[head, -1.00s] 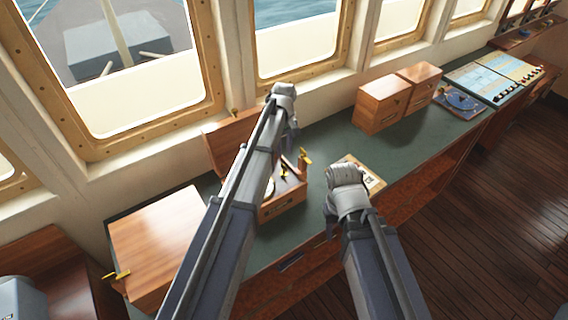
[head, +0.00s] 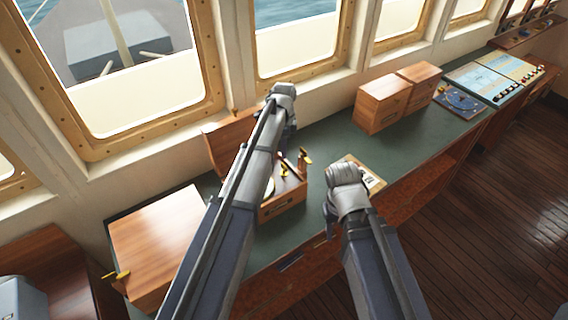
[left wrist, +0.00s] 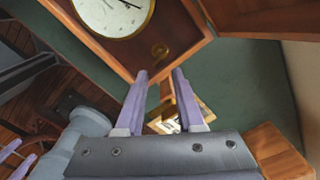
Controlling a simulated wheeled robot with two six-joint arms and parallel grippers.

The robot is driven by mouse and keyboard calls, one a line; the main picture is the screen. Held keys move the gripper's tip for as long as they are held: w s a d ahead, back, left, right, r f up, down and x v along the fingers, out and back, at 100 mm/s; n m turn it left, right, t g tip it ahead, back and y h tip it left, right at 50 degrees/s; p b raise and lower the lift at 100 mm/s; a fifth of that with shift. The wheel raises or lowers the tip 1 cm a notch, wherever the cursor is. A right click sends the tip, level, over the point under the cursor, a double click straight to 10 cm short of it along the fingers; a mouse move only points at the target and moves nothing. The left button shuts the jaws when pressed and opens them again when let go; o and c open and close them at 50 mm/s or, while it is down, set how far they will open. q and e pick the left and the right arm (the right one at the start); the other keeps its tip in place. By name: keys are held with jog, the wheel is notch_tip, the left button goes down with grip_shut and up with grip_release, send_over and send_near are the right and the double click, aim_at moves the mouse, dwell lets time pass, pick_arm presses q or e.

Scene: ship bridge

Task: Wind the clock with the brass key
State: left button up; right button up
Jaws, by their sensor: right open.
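The clock shows its white dial (left wrist: 115,10) in an open wooden box (head: 285,203) on the green counter; my left arm hides much of it in the head view. A small brass piece (head: 306,156), which looks like the key, stands at the box's right side.
A card (head: 372,178) lies on the counter behind my right gripper. Two wooden boxes (head: 380,106) stand further right, with charts (head: 490,78) beyond. A large wooden box (head: 160,235) stands at the left. The raised lid (head: 222,140) is on the window side.

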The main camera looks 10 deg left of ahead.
aim_at(284, 165)
pick_arm(q)
jog(key=m, duration=1)
jog(key=shift+f, duration=0.1)
notch_tip(284, 165, down, 8)
jog(key=b, duration=0.8)
jog(key=shift+r, duration=0.2)
grip_shut()
